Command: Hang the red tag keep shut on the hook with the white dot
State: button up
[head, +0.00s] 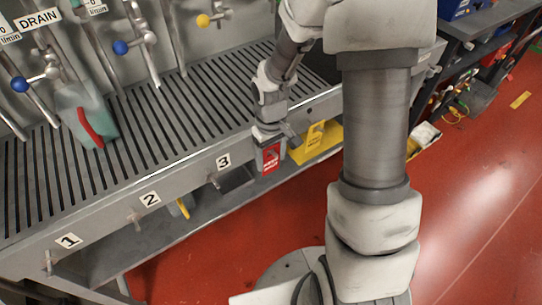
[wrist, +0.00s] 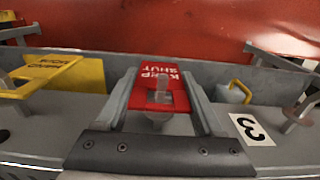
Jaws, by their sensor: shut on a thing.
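The red tag (head: 271,158), lettered KEEP SHUT, is in my gripper (head: 268,138) at the front edge of the bench, right of label 3. In the wrist view the tag (wrist: 148,74) lies between the two fingers of my gripper (wrist: 159,78), with a pale grey piece over its middle. My gripper is shut on it. A metal hook (head: 214,182) sticks out beside label 3; it also shows in the wrist view (wrist: 297,118). More hooks stand by label 2 (head: 137,220) and label 1 (head: 48,262). I cannot make out a white dot on any hook.
A teal and red jug (head: 86,115) stands on the slatted bench (head: 150,140). The red floor (head: 230,235) in front is open.

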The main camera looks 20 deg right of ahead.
jog(key=o, duration=1.3)
notch_tip(320, 180, up, 18)
jog(key=p, duration=0.5)
jog(key=shift+f, duration=0.15)
jog(key=s+r+m+t+p, duration=0.1)
jog(key=s+r+t+p, duration=0.1)
jog(key=s+r, duration=0.3)
jog(key=s+r+m+t+p, duration=0.1)
jog(key=s+r+p, duration=0.3)
jog(key=r, duration=0.5)
jog(key=s+r+m+t+p, duration=0.1)
jog(key=s+r+t+p, duration=0.1)
jog(key=s+r, duration=0.4)
jog(key=shift+s+d+r+m+t+p, duration=0.15)
jog(key=shift+r+p, duration=0.1)
jog(key=shift+r, duration=0.3)
jog(key=shift+s+d+r+m+t+p, duration=0.1)
jog(key=shift+r+m+t+p, duration=0.1)
jog(key=shift+r, duration=0.3)
